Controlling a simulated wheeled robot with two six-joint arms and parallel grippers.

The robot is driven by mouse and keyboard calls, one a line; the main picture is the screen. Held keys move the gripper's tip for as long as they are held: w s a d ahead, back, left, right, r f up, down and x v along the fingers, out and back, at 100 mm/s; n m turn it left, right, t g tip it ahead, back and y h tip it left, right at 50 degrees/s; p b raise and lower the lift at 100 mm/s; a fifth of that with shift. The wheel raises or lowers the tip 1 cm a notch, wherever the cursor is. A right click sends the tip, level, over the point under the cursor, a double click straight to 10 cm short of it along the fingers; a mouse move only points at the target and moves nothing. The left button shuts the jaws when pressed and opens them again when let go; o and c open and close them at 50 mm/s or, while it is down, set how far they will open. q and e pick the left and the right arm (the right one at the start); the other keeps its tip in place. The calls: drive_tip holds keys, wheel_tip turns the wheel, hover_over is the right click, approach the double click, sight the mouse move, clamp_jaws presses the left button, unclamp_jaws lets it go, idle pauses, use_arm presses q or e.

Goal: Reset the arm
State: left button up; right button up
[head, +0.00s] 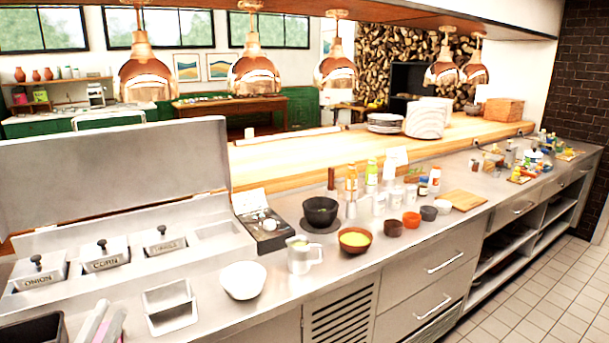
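The task names only my arm, and no arm of mine shows clearly in the head view. Two slim pale and pink shapes (101,323) stick up at the bottom left edge, cut off by the frame. I cannot tell whether they belong to my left gripper, or whether it is open or shut. My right gripper is not in view.
A steel counter has lidded bins, including the corn bin (106,263), under a raised lid (115,180). A white bowl (243,280), a metal pitcher (304,256), a scale (264,224) and several small bowls stand rightward. Copper lamps (254,72) hang above. Tiled floor (540,300) is clear.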

use_arm(q)
drive_tip(key=s+a+f+n+g+y, duration=0.35)
drive_tip(key=f+n, duration=0.25)
drive_tip(key=f, duration=0.2)
drive_tip(key=s+a+f+n+g+y, duration=0.2)
drive_tip(key=s+f+n+g+y, duration=0.1)
drive_tip(key=f+n+g, duration=0.3)
drive_tip(key=s+d+f+n+g+h, duration=0.2)
drive_tip(key=s+d+f+g, duration=0.15)
drive_tip(key=s+f, duration=0.4)
drive_tip(key=s+d+f+n+g+h, duration=0.1)
drive_tip(key=s+d+f+g+h, duration=0.15)
drive_tip(key=s+f+g, duration=0.5)
wheel_tip(320, 180, down, 22)
drive_tip(key=s+f, duration=0.1)
drive_tip(key=s, duration=0.1)
drive_tip(key=s+f, duration=1.5)
drive_tip(key=f, duration=0.1)
drive_tip(key=shift+d+f, duration=0.2)
